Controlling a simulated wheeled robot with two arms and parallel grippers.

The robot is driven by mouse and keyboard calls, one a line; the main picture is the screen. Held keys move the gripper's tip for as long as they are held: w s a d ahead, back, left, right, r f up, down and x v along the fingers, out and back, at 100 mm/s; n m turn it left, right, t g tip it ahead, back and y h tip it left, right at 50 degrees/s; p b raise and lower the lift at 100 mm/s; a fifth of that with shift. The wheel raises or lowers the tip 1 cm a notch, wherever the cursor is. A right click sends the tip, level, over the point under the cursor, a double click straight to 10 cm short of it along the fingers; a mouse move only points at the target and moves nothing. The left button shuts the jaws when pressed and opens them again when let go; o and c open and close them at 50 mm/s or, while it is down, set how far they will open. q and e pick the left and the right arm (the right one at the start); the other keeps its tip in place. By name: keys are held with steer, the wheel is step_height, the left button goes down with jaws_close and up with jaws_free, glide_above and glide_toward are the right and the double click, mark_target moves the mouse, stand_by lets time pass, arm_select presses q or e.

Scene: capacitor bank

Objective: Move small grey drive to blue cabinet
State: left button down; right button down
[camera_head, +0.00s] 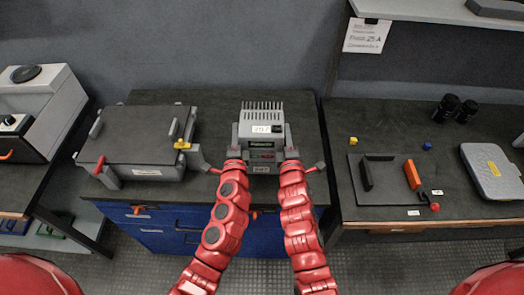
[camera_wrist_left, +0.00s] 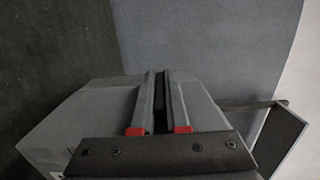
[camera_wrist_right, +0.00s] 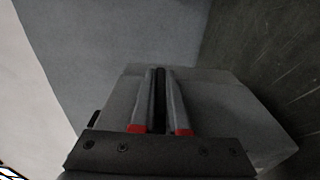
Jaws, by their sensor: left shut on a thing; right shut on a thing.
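The small grey drive (camera_head: 262,123) has a finned top and a white label. It is at the middle of the head view, over the dark top of the blue cabinet (camera_head: 180,226). I cannot tell whether it touches that top. My left gripper (camera_head: 235,148) is shut on its left side and my right gripper (camera_head: 290,148) on its right side. In the left wrist view the fingers (camera_wrist_left: 160,100) are close together against the drive's grey body (camera_wrist_left: 85,115). The right wrist view shows the same, with fingers (camera_wrist_right: 160,100) at the grey body (camera_wrist_right: 230,110). The exact gripped parts are hidden.
A larger grey unit with a dark lid (camera_head: 140,135) stands on the cabinet top, left of the drive. A bench (camera_head: 385,205) at right holds a dark tray, small coloured blocks and a grey case (camera_head: 492,170). A wall stands behind.

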steer(key=shift+a, duration=0.1)
